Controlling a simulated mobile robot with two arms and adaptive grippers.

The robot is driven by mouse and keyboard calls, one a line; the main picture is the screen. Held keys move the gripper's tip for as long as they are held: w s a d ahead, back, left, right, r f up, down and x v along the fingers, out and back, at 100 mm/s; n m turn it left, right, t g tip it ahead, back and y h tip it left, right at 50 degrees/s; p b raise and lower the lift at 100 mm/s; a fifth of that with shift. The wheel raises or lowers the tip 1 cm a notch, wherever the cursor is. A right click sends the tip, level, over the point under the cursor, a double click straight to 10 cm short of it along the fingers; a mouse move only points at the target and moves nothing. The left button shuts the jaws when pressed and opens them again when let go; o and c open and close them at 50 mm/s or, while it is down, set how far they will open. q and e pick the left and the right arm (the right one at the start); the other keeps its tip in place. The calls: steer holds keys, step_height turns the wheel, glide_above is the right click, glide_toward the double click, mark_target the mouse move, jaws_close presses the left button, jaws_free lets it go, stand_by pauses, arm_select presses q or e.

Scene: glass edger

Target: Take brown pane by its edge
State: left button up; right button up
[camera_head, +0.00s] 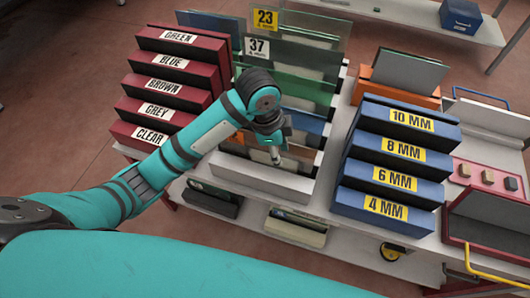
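Several upright panes stand in a slotted rack (262,182) right of the stepped red blocks. A brownish pane (298,152) shows near the front of the rack, behind and beside my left gripper; part of it is hidden by my gripper and arm. My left gripper (276,158) points down at the front panes. It is small and dark here, so I cannot tell whether its fingers are open, shut, or touching a pane. My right gripper is out of view.
Red blocks labelled GREEN to CLEAR, including BROWN (165,87), stand left of the rack. Blue blocks labelled 10 MM to 4 MM (385,207) stand right. Taller green panes (300,60) rise behind, with signs 23 and 37. A red tray (487,178) sits far right.

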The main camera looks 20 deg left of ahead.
arm_select(q)
steer(key=w+a+r+m+g+y, duration=0.1)
steer(key=w+a+r+m+y, duration=0.15)
steer(key=w+a+r, duration=0.45)
steer(key=p, duration=0.2)
glide_above(264, 155)
steer(key=shift+m, duration=0.25)
step_height(264, 155, down, 10)
steer(key=shift+w+d+r, duration=0.1)
steer(key=shift+d+r, duration=0.05)
steer(key=shift+f, duration=0.55)
steer(key=shift+f+p, duration=0.35)
steer(key=shift+p, duration=0.1)
step_height(264, 155, down, 4)
steer(key=shift+f+p, duration=0.25)
steer(key=shift+p, duration=0.4)
jaws_close()
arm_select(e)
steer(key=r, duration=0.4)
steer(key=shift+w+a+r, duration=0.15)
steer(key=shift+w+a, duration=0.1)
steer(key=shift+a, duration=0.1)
